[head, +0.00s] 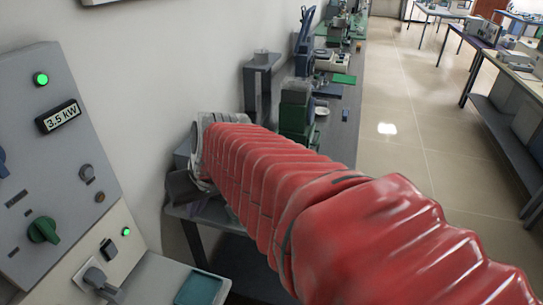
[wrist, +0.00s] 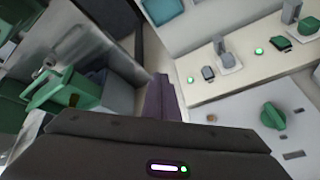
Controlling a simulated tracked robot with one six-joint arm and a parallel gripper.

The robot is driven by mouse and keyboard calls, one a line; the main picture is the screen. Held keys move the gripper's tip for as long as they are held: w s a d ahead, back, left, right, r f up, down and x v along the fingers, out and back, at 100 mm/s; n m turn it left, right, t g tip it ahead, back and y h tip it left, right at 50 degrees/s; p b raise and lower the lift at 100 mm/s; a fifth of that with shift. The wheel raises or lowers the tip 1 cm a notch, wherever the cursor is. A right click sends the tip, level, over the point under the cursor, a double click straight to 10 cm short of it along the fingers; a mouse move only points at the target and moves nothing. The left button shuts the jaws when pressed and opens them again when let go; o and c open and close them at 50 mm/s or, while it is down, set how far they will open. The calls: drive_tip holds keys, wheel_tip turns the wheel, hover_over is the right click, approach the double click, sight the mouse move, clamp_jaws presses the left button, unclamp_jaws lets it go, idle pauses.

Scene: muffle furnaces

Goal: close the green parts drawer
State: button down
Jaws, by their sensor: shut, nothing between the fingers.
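My arm in its red ribbed sleeve reaches forward in the head view. The dark end of my gripper (head: 184,186) is near the wall and the close end of the bench, partly hidden by the sleeve. In the wrist view my gripper's narrow dark fingers (wrist: 161,82) are together with nothing between them. A green part with a raised, handle-like bar (wrist: 62,88) lies left of the fingers, apart from them in the picture. I cannot tell surely whether it is the parts drawer, or how far it is open. Green boxes (head: 296,106) stand on the bench beyond my arm.
A grey control panel (head: 60,140) with a green knob (head: 43,229) and lit lamps is close at left. The wall (head: 180,60) runs beside the bench. Instruments crowd the long bench (head: 341,140). The tiled floor (head: 400,110) to the right is open.

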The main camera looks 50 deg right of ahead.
drive_tip(key=w+d+f+m+t, duration=0.1)
drive_tip(key=w+d+m, duration=0.1)
drive_tip(key=d, duration=0.9)
drive_tip(key=w+d+f+m, duration=0.1)
drive_tip(key=d+f+m, duration=0.15)
drive_tip(key=d, duration=0.75)
drive_tip(key=s+d+f+m+h, duration=0.1)
drive_tip(key=s+d+m, duration=0.1)
drive_tip(key=d, duration=0.7)
drive_tip(key=s+d+f+m+t+h, duration=0.1)
drive_tip(key=s+d+f+m, duration=0.1)
drive_tip(key=s+d, duration=0.3)
drive_tip(key=d, duration=0.4)
drive_tip(key=shift+f+h, duration=0.15)
drive_tip(key=shift+h, duration=0.15)
drive_tip(key=shift+w+d+f, duration=0.1)
drive_tip(key=w+f, duration=0.6)
drive_tip(key=w, duration=0.3)
drive_tip(key=shift+w+f, duration=0.35)
drive_tip(key=shift+d, duration=0.1)
